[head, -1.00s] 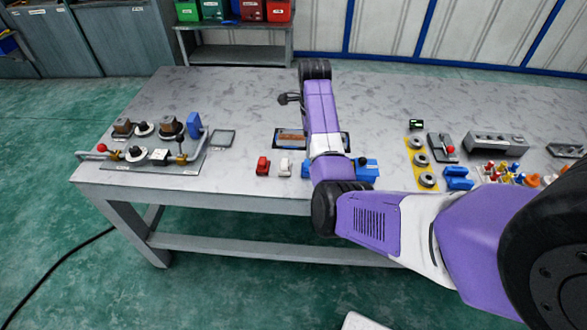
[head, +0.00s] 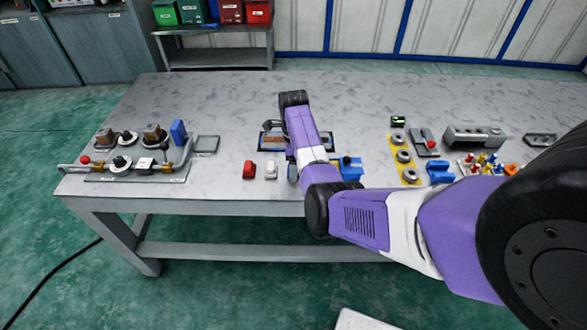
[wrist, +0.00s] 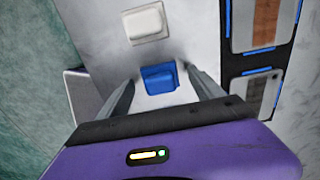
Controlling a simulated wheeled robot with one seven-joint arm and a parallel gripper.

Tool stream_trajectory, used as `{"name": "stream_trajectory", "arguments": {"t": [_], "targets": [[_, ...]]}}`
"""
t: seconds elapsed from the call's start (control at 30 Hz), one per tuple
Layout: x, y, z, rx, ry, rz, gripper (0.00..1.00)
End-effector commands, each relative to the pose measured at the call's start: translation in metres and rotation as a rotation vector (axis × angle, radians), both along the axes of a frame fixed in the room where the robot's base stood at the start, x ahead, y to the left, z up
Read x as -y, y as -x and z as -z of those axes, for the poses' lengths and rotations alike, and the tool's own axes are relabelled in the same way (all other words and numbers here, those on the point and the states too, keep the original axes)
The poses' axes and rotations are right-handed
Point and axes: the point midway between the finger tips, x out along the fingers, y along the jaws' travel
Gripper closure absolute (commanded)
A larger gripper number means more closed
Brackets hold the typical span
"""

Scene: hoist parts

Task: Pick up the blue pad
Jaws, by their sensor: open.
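The blue pad (wrist: 159,78) is a small blue block on the grey table, seen in the wrist view below a white pad (wrist: 147,22). My gripper (wrist: 159,74) is open, with one finger on each side of the blue pad. I cannot tell whether the fingers touch it or how high they are above the table.
A dark tray with blue edging (wrist: 263,35) lies close to the right finger. A blue block (head: 351,168) is right of my arm. A valve board (head: 105,178) is at the far left.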

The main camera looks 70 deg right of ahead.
Motion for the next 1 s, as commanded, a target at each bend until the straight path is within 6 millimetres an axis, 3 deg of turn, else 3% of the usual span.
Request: {"name": "stream_trajectory", "arguments": {"t": [0.17, 0.2, 0.5, 0.53, 0.83, 1.0], "targets": [[0.000, 0.000, 0.001, 0.000, 0.001, 0.000, 0.24], [0.000, 0.000, 0.001, 0.000, 0.001, 0.000, 0.28], [0.000, 0.000, 0.000, 0.000, 0.001, 0.000, 0.86], [0.000, 0.000, 0.000, 0.000, 0.001, 0.000, 0.89], [0.001, 0.000, -0.002, 0.001, 0.002, -0.001, 0.90], [0.001, -0.001, -0.015, 0.002, 0.004, -0.001, 0.90]]}}
